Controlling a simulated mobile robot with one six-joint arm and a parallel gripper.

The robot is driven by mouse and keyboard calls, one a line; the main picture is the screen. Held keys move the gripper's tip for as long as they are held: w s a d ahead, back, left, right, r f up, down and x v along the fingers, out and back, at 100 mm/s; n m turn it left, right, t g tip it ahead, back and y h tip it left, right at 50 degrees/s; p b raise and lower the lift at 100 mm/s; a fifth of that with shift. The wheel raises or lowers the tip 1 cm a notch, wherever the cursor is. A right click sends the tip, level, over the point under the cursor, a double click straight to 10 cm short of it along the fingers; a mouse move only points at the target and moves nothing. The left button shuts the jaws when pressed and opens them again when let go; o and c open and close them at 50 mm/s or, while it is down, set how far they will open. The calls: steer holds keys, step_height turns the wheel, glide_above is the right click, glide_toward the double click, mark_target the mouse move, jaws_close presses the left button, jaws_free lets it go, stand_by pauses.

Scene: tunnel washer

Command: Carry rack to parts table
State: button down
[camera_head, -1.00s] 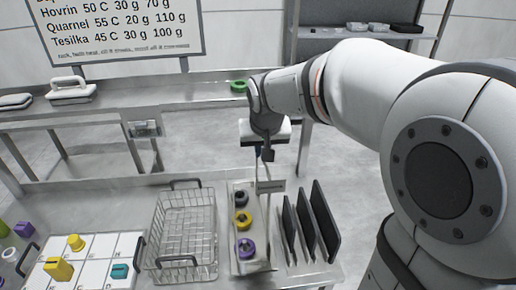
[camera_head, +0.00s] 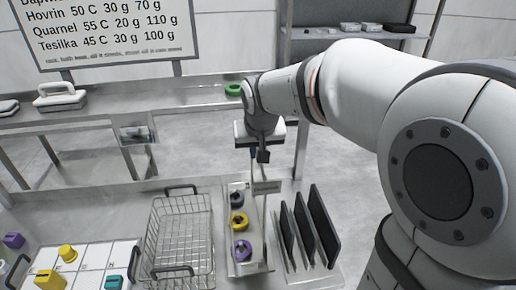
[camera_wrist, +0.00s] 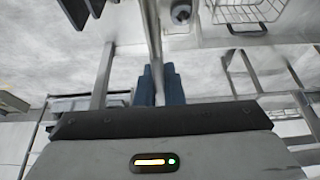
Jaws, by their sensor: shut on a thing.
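The rack (camera_head: 243,262) is a narrow grey metal tray with a tall handle, and it carries a dark, a yellow and a purple ring-shaped part in a row. It is at the table's middle in the head view, between a wire basket and dark upright plates. My gripper (camera_head: 262,157) is above its far part. In the wrist view my gripper's blue fingers (camera_wrist: 160,84) are shut on the thin metal handle of the rack (camera_wrist: 153,35). I cannot tell whether the rack's underside touches the table.
The wire basket (camera_head: 152,240) stands close on the left, the dark plates (camera_head: 325,225) close on the right. A white tile board (camera_head: 92,262) with coloured blocks is further left. A long metal bench (camera_head: 190,92) with a green ring (camera_head: 233,89) is behind, across open floor.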

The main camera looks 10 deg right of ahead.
steer(key=shift+w+f+b, duration=0.1)
steer(key=shift+f+b, duration=1.8)
steer(key=shift+f, duration=0.9)
steer(key=shift+r, duration=0.1)
steer(key=shift+f+b, duration=0.55)
steer(key=shift+b, duration=0.1)
